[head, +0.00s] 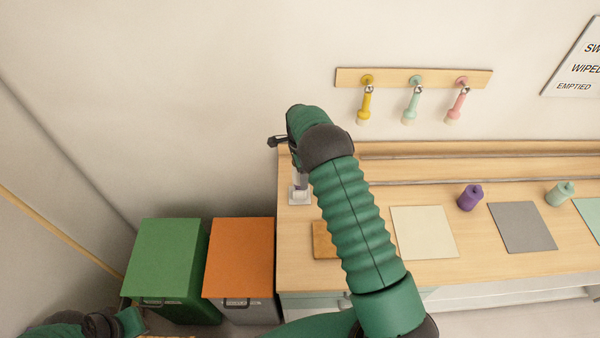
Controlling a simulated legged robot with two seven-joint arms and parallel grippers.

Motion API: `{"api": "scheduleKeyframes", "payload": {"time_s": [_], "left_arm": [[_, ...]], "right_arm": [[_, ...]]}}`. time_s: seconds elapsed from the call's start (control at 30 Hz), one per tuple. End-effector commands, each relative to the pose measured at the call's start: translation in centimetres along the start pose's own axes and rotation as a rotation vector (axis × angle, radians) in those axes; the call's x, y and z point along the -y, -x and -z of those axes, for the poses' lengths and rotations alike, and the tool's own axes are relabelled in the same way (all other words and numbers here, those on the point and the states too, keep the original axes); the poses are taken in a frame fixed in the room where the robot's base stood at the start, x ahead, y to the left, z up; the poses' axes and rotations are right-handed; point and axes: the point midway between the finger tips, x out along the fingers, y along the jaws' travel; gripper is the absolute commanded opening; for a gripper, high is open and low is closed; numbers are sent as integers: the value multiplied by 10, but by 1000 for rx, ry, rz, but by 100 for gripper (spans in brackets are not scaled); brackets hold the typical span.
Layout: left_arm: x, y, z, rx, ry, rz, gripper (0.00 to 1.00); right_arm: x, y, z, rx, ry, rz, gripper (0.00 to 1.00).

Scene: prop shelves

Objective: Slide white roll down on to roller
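My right arm reaches up over the left end of the wooden table. My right gripper (280,142) is above the table's back left corner, mostly hidden behind its own wrist, with one dark finger part showing. Just below it stands a small pale upright piece on a square whitish base (299,196), which may be the roller. Its upper part is hidden by my wrist. I cannot make out a separate white roll or whether the gripper holds one. My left arm's dark end (103,325) is low at the bottom left; its fingers are not clear.
The wooden table (470,250) holds a brown square (323,240), a cream sheet (425,232), a grey sheet (522,226), a purple bottle (470,197) and a mint bottle (560,193). Green (166,258) and orange (240,257) bins stand left. A wall rack (438,78) holds three hanging tools.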

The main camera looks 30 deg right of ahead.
Motion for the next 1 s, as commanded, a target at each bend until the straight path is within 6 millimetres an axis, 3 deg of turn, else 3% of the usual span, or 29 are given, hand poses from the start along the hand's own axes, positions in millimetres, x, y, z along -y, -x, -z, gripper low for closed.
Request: {"api": "scheduleKeyframes", "payload": {"time_s": [0.17, 0.27, 0.7, 0.8, 1.0], "left_arm": [[0, -2, 0, 0, 0, 0, 20], [0, -7, -2, 0, 0, 0, 20], [0, -30, -7, 0, 0, 0, 20], [0, -31, -7, 0, 0, 0, 20], [0, -31, -7, 0, 0, 0, 20]], "right_arm": [[0, 4, 0, 0, 0, 1, 71], [2, 17, 0, 0, 0, 4, 71], [2, 138, 0, 0, 1, 3, 71], [2, 156, 0, 0, 0, 2, 71], [2, 167, 0, 0, 0, -1, 71]]}}
